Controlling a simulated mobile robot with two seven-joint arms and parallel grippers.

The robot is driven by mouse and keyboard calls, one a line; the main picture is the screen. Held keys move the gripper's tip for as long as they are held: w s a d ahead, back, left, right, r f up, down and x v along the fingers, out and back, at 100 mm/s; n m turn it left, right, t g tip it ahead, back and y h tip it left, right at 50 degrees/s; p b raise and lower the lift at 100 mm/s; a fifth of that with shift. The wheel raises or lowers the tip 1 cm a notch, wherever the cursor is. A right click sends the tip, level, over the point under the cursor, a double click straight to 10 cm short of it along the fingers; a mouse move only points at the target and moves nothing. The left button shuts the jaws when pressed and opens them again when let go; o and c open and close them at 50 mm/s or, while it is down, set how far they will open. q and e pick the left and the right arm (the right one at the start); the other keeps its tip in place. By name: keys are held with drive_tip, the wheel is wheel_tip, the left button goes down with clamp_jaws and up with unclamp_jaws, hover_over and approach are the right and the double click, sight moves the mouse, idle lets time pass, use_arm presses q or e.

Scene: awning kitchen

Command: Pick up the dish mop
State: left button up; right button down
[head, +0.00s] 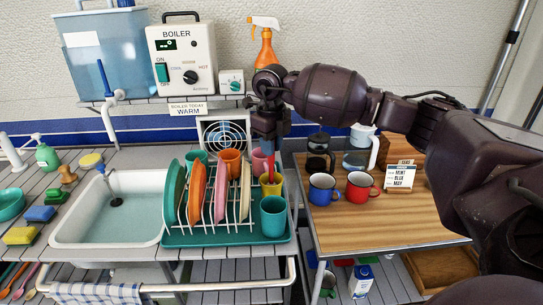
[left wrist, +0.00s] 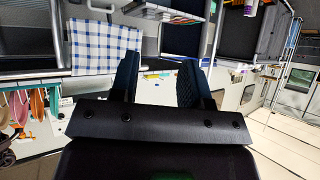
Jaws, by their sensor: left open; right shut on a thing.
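My right gripper (head: 269,128) is above the green dish rack's right side, pointing down. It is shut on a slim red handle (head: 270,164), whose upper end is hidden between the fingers. The handle's lower end is at the yellow cup (head: 271,186); I cannot tell whether it is inside. This may be the dish mop, but no mop head shows. My left gripper (left wrist: 157,85) is open and empty in the left wrist view. It is not visible in the head view.
The dish rack (head: 183,238) holds several plates and cups; a teal cup (head: 273,216) stands in front of the yellow one. The sink (head: 70,222) is left. Blue (head: 322,188) and red (head: 359,187) mugs stand right, near a French press (head: 318,155). A checked towel (left wrist: 105,45) hangs in front.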

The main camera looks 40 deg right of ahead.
wheel_tip(320, 180, up, 17)
drive_tip(key=shift+p, duration=0.4)
idle(1.0)
